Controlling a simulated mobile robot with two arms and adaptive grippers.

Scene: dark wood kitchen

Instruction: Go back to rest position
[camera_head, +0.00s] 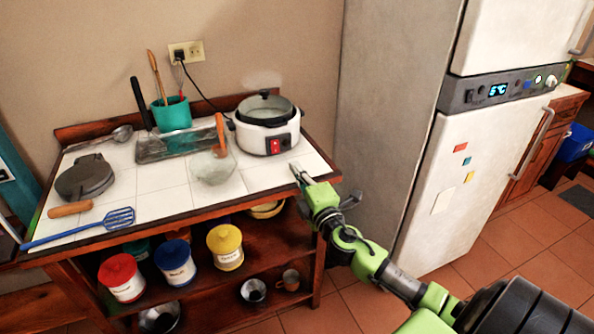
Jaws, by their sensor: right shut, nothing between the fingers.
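My right gripper (297,172) is shut and empty. Its green arm comes in from the lower right, and the fingertips are over the right front part of the tiled counter (262,179). The white cooker (252,141) with a dark lid and a red switch stands just behind the fingertips, with a gap between them in the picture. A glass bowl (212,168) is to the left of the gripper. My left gripper and arm are not in view.
A grey fridge (390,110) stands close on the right. Tiled floor (520,235) is clear at right.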

